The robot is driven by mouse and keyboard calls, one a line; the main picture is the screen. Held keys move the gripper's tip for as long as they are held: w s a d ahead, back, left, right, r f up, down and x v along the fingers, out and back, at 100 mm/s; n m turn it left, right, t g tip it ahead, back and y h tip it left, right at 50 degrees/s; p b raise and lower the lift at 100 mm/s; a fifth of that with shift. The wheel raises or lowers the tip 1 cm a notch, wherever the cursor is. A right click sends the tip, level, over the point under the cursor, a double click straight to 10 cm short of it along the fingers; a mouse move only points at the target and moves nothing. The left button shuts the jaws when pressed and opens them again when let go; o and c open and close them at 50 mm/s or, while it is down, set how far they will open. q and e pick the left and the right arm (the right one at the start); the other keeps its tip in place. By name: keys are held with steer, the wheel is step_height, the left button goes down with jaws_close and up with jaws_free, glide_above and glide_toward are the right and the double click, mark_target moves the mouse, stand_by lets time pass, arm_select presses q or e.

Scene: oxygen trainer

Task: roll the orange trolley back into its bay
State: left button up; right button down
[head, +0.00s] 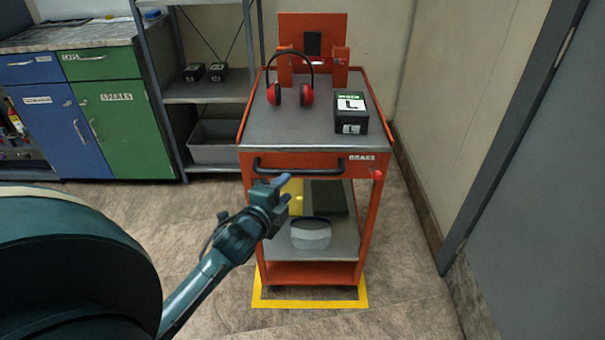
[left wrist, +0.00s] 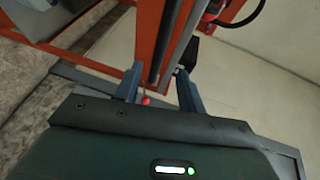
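The orange trolley (head: 318,162) stands upright against the back corner, its black front handle (head: 312,165) facing me. A yellow floor outline (head: 310,303) shows at its foot; the front strip lies just in front of the trolley's base, and the rear is hidden. A red knob (head: 377,175) sits at the right, under the word BRAKE. My left gripper (head: 284,188) is just below the handle's left part. In the left wrist view its fingers (left wrist: 160,80) are spread, with orange trolley parts beyond and the red knob (left wrist: 146,101) between them. I see no firm grip. My right gripper is out of view.
Red ear defenders (head: 291,92) and a black box (head: 350,112) lie on the trolley top; a pale round container (head: 311,233) sits on its lower shelf. Grey shelving (head: 205,91) stands left, a wall and grey door (head: 540,170) right. Floor in front is clear.

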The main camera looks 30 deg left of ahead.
mark_target(299, 175)
arm_select(q)
steer(key=b+x, duration=0.1)
steer(key=x, duration=0.9)
steer(key=shift+d, duration=0.1)
jaws_close()
